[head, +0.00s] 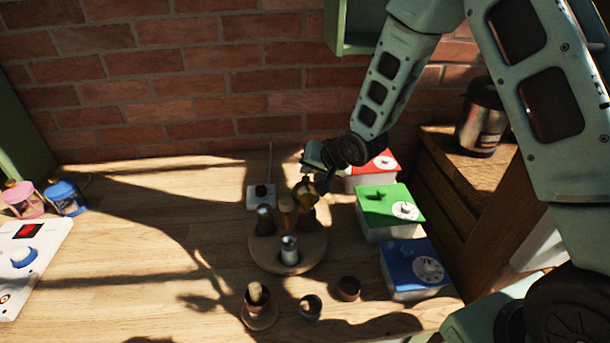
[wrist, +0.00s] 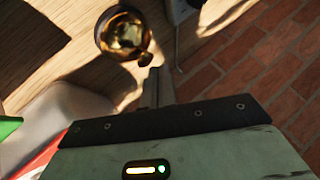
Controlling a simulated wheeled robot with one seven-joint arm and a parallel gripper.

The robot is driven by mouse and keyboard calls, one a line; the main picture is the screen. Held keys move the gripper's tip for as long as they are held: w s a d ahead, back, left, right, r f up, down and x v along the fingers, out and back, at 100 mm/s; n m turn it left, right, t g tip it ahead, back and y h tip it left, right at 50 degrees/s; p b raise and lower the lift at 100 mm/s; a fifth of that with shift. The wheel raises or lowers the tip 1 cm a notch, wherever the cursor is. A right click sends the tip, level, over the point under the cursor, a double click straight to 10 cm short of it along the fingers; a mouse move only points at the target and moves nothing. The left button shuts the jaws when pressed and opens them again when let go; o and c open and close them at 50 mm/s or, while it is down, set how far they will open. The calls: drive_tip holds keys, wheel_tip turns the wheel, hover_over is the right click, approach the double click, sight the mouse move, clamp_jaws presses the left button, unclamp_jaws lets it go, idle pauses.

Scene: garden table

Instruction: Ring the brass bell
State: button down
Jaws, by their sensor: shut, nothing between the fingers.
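The brass bell (head: 304,190) stands among the items at the back of the round wooden board (head: 262,257) in the head view. In the wrist view the bell (wrist: 124,34) is a shiny, round, golden-brown shape near the top. My gripper (head: 322,184) hangs close beside the bell, on its right in the head view. In the wrist view my gripper (wrist: 156,78) is shut and empty, with its narrow fingertips just below the bell. I cannot tell whether they touch it.
Red (head: 381,163), green (head: 390,206) and blue (head: 415,262) topped boxes line the right side. A white-topped shaker (head: 289,250) stands on the board. Small cups (head: 348,288) stand in front. A brick wall (head: 190,90) rises behind. The table's left middle is clear.

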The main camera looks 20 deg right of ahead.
sight(309, 180)
wheel_tip(309, 180, up, 6)
drive_tip(key=p, duration=0.4)
drive_tip(key=shift+p, duration=0.3)
idle(0.7)
drive_tip(key=s+a+r+n+g+h, duration=0.1)
drive_tip(key=s+r+n, duration=0.3)
drive_tip(key=s, duration=0.8)
drive_tip(key=s+a+r+n+g+h, duration=0.1)
drive_tip(key=s+a+r+n+g, duration=0.2)
drive_tip(key=s, duration=0.9)
drive_tip(key=s+a+r+n+g+h, duration=0.1)
drive_tip(key=s+r+n+g, duration=0.3)
drive_tip(key=s, duration=0.7)
drive_tip(key=shift+s+a+r+n, duration=0.4)
drive_tip(key=shift+a+n, duration=0.1)
drive_tip(key=shift+a, duration=0.35)
